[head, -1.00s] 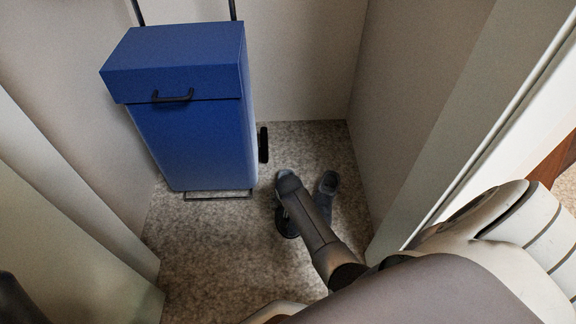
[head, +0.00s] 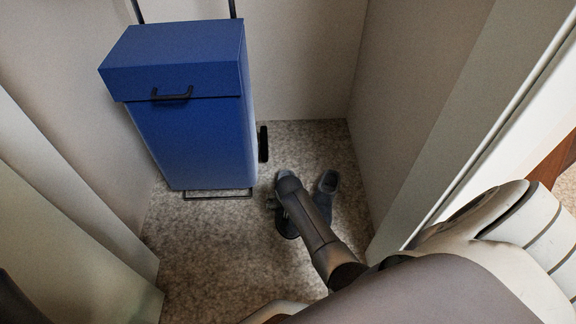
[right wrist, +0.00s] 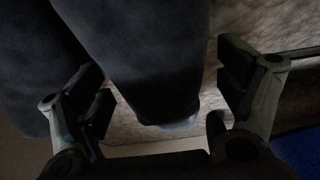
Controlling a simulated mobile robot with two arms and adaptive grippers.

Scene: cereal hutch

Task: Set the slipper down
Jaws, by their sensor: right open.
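My right gripper (head: 278,206) is low over the speckled floor, beside the blue cart. In the right wrist view its two fingers (right wrist: 165,95) are spread apart, with a dark grey slipper (right wrist: 150,55) between them and gaps on both sides. In the head view this slipper (head: 288,229) is mostly hidden under my wrist and seems to rest on the floor. A second slipper (head: 327,185) lies on the floor just to the right; it also shows at the left of the right wrist view (right wrist: 28,60). My left gripper is not in view.
A tall blue cart (head: 190,120) with a lid, black handle and wheel stands at the back left. Walls close in the niche at the back and both sides. The speckled floor (head: 205,250) in front of the cart is clear.

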